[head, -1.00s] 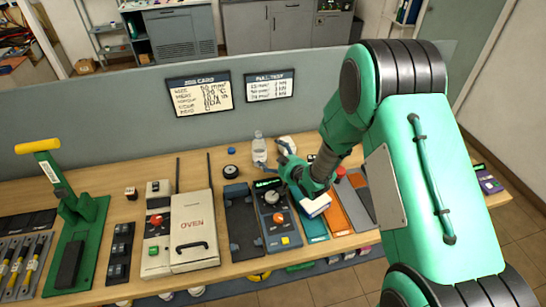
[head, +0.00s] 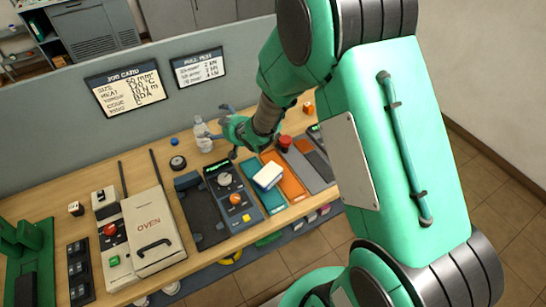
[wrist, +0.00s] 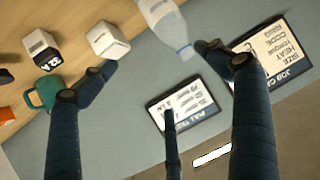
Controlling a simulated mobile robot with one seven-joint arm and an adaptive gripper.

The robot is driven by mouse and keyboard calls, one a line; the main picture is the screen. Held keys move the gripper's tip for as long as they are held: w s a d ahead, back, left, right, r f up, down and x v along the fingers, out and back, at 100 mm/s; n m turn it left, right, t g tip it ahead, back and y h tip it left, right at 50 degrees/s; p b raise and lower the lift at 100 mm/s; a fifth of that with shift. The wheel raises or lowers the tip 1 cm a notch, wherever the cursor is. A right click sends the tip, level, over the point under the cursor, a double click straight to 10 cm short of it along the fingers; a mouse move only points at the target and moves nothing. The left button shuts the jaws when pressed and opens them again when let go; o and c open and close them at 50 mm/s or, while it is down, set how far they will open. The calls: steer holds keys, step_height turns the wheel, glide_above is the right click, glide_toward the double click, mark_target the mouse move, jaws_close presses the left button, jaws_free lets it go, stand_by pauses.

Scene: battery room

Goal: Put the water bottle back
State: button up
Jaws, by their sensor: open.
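The water bottle (head: 203,136) is clear with a pale cap and stands upright at the back of the bench, near the grey partition. In the wrist view the bottle (wrist: 170,27) shows at the top, partly cut off by the frame edge. My gripper (head: 222,123) is just right of the bottle, with its dark fingers spread. In the wrist view my gripper (wrist: 155,62) is open and empty, and the bottle lies beyond the fingers, near the right one. Whether a finger touches it, I cannot tell.
The bench holds an oven (head: 152,228), a control box with a knob (head: 227,185), a white block (head: 267,176) and a red button (head: 285,141).

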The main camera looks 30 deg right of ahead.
steer(key=s+d+r+m+g+h, duration=0.2)
steer(key=s+d+r+g+h, duration=0.1)
steer(key=s+r, duration=1.4)
steer(key=s+a+r+g, duration=0.1)
steer(key=s+r, duration=0.1)
steer(key=s, duration=0.6)
steer(key=s+a+r+g, duration=0.1)
steer(key=s+r, duration=0.2)
steer(key=s, duration=0.6)
steer(key=s+a+r+m+g+y, duration=0.1)
steer(key=s+a+r, duration=0.1)
steer(key=s, duration=0.7)
steer(key=shift+r, duration=0.55)
steer(key=shift+f+b, duration=0.4)
steer(key=o, duration=0.3)
